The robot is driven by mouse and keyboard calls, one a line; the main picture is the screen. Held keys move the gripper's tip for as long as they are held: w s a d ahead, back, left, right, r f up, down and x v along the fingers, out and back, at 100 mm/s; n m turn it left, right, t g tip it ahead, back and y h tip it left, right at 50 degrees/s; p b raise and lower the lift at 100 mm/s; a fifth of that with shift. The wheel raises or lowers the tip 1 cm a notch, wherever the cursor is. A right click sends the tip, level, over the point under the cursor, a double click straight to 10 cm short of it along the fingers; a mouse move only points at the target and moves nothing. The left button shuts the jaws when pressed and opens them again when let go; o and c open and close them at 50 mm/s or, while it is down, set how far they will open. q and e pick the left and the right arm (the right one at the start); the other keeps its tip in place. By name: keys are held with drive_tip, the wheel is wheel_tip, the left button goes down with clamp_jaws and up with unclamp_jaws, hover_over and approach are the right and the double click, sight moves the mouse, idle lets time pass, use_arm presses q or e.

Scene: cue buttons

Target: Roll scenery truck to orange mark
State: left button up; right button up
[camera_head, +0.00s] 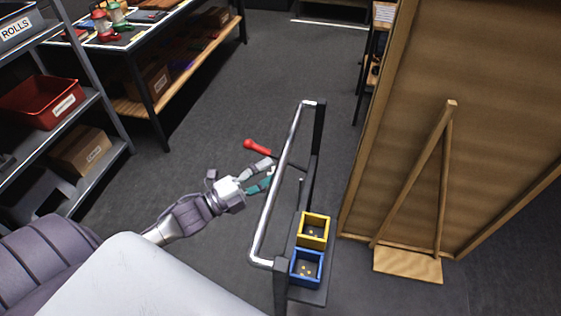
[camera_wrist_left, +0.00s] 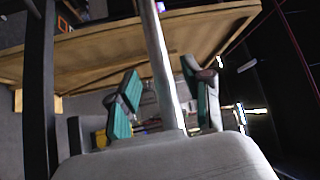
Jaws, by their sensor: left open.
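The scenery truck shows in the head view as a cart frame with a silver push bar (camera_head: 281,180) on dark uprights. My left gripper (camera_head: 268,173) is at the left side of this bar, fingers open and pointing toward it. In the left wrist view the bar (camera_wrist_left: 160,65) runs between the two spread teal-padded fingers; I cannot tell whether they touch it. A lever with a red handle (camera_head: 256,147) sticks out just beyond the gripper. No orange mark is visible. My right gripper is not in view.
A yellow bin (camera_head: 313,243) and a blue bin (camera_head: 292,268) sit on the truck's shelf. A tall braced wooden panel (camera_head: 400,150) stands right. Shelving with a red bin (camera_head: 45,100) and a workbench (camera_head: 150,85) line the left. Grey floor (camera_head: 270,70) is open ahead.

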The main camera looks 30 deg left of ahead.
sight(281, 165)
use_arm(q)
drive_tip(key=shift+x, duration=2.15)
drive_tip(key=shift+c, duration=0.4)
clamp_jaws()
